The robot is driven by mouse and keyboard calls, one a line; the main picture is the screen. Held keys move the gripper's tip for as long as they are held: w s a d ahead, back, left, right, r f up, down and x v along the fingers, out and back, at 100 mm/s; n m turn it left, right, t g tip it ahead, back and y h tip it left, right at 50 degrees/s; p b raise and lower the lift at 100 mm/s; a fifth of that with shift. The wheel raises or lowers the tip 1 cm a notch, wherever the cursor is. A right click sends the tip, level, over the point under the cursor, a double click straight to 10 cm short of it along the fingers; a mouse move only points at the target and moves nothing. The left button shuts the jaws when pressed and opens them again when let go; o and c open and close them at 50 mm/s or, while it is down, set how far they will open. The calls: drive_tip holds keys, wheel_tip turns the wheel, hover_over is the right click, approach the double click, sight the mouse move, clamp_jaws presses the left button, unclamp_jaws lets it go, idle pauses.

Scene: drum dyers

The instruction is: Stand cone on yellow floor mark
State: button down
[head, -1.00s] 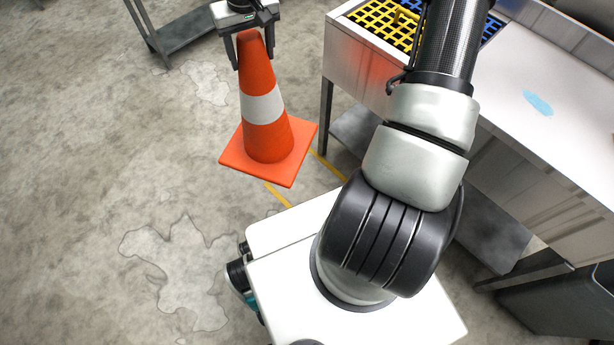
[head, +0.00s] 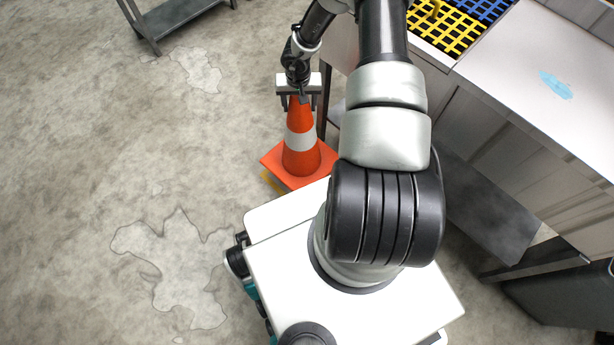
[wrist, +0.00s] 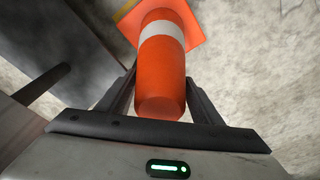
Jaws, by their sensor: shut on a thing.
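The orange cone (head: 301,160) with one white band is upright in the head view, low over or on the floor beside my base. I cannot tell whether its square base touches the floor. My gripper (head: 299,100) is shut on the cone's top from above. In the wrist view the cone (wrist: 162,75) sits between the two fingers of my gripper (wrist: 160,95). A small piece of the yellow floor mark (head: 270,182) shows at the left edge of the cone's base; the rest is hidden under the cone and behind my base.
A steel bench (head: 540,85) with yellow grating (head: 447,30) and blue grating (head: 488,8) stands to the right, its legs close to the cone. A grey low shelf (head: 178,15) is at the top left. The floor on the left is clear.

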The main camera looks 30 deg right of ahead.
sight(300, 134)
drive_tip(key=d+f, duration=0.1)
drive_tip(key=s+d+f, duration=0.1)
drive_tip(key=f, duration=0.1)
drive_tip(key=shift+f, duration=0.1)
wheel_tip(300, 134, down, 10)
drive_tip(key=b, duration=0.4)
drive_tip(key=shift+d+b, duration=0.1)
drive_tip(key=shift+b, duration=0.2)
drive_tip(key=c, duration=0.5)
unclamp_jaws()
drive_tip(key=shift+c, duration=0.2)
